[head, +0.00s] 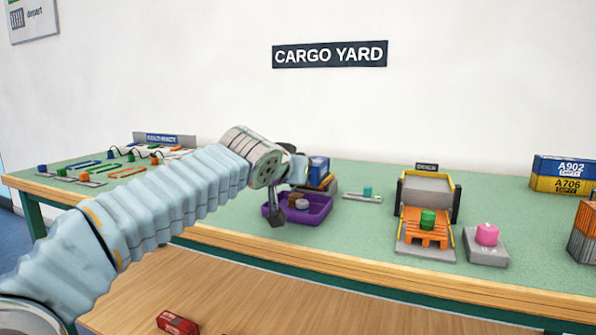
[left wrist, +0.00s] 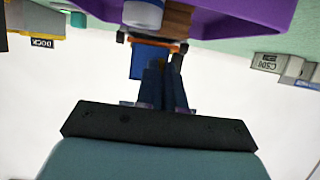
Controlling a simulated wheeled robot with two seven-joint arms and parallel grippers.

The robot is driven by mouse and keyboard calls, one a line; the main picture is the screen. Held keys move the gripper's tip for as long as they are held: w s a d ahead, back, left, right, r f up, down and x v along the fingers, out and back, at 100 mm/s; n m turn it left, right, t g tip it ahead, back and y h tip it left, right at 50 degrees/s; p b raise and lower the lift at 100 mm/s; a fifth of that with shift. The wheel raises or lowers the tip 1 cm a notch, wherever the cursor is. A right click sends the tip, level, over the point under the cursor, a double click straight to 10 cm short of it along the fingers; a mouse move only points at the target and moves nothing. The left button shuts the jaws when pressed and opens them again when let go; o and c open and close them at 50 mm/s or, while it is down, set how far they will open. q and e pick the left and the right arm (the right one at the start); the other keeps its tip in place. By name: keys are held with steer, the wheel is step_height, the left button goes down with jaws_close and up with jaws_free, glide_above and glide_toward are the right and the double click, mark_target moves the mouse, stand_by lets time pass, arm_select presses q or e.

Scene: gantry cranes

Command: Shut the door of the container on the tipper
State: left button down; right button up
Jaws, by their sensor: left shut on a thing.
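The blue container (head: 319,165) stands on the tipper (head: 325,183) behind a purple tray (head: 318,217). My left arm reaches in from the left, and its wrist covers the container's left side in the head view. In the left wrist view, which is upside down, my left gripper (left wrist: 165,72) has its dark fingers close together, shut at a blue panel (left wrist: 137,62) that looks like the container's door. The fingertips' contact and the door's angle are hard to make out. An orange bar of the tipper (left wrist: 160,42) shows just beyond. My right gripper is not in view.
The purple tray holds a white cylinder (head: 302,204) and a brown block (head: 295,197), close under my left gripper. A teal block (head: 367,190) on a grey strip and a loading dock (head: 428,188) stand to the right. Stacked containers (head: 562,176) are far right.

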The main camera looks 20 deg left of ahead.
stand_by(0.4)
arm_select(q)
steer(key=c, duration=1.2)
jaws_free()
steer(key=shift+c, duration=0.2)
steer(key=v, duration=1.3)
steer(key=shift+s+r, duration=0.15)
steer(key=shift+s, duration=0.2)
steer(key=shift+a, duration=0.1)
